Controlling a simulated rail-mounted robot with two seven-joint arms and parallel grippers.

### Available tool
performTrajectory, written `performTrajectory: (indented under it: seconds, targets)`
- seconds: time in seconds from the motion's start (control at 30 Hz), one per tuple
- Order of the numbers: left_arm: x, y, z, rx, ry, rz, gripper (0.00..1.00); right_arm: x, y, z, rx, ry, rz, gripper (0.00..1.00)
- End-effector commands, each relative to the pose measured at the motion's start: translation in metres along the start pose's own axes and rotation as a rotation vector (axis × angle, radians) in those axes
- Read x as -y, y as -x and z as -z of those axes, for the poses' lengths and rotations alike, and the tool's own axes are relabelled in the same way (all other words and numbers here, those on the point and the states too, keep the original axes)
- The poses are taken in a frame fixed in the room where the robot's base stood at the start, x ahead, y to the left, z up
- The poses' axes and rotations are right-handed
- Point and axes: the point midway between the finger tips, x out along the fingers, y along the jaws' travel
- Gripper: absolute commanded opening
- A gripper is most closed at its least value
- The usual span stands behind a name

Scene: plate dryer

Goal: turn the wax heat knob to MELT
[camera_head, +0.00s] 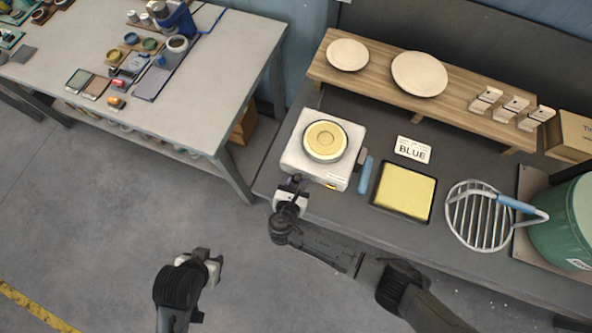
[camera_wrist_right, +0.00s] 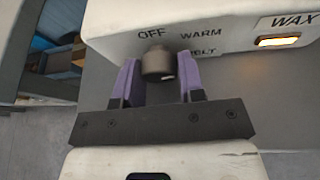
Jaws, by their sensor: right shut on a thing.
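The wax heater (camera_head: 297,158) is a white box with a round pot of yellow wax (camera_head: 325,141) on top, near the bench's front edge. In the right wrist view its dark round knob (camera_wrist_right: 158,64) sits on the front panel, among the labels OFF, WARM and a partly hidden MELT. A small light mark shows low on the knob's face. My right gripper (camera_wrist_right: 160,82) has its purple fingers on either side of the knob and is shut on it. In the head view my right gripper (camera_head: 294,184) is at the heater's front. My left gripper (camera_head: 207,262) is over the floor, away from the bench; its jaw gap is unclear.
A lit lamp (camera_wrist_right: 277,41) is beside the WAX label. A blue-handled tool (camera_head: 365,175), a yellow tray (camera_head: 433,196) and a wire rack (camera_head: 463,228) lie to the right. A wooden shelf (camera_head: 380,88) with plates stands behind. The floor at left is clear.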

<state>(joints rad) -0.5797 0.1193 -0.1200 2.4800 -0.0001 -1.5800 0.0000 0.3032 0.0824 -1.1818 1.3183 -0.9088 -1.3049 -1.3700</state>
Motion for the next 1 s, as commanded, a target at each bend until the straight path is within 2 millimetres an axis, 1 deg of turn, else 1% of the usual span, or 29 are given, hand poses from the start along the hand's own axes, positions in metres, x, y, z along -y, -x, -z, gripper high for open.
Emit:
performTrajectory:
  seconds: [0.17, 0.47, 0.5, 0.7, 0.73, 1.0]
  targets:
    - [0.0019, 0.0011, -0.0001, 0.001, -0.006, 0.005, 0.43, 0.0005, 0.0002, -0.0001, 0.008, -0.093, -0.038, 0.13]
    - [0.0020, 0.0010, -0.0002, 0.001, -0.006, 0.005, 0.43, 0.0000, 0.0003, -0.0002, 0.009, -0.102, -0.043, 0.13]
    - [0.0018, 0.0010, -0.0002, 0.001, -0.006, 0.005, 0.43, 0.0000, 0.0003, -0.0002, 0.009, -0.102, -0.043, 0.40]
    - [0.0000, 0.0011, 0.0002, 0.000, 0.000, 0.000, 0.43, 0.0000, 0.0002, -0.0002, 0.009, -0.102, -0.042, 0.59]
    - [-0.0004, 0.0011, 0.0003, 0.000, 0.001, -0.001, 0.43, 0.0000, 0.0002, -0.0001, 0.009, -0.102, -0.042, 0.61]
    - [-0.0018, 0.0015, 0.0007, -0.001, 0.006, -0.005, 0.43, 0.0001, 0.0023, 0.0001, 0.008, -0.101, -0.042, 0.61]
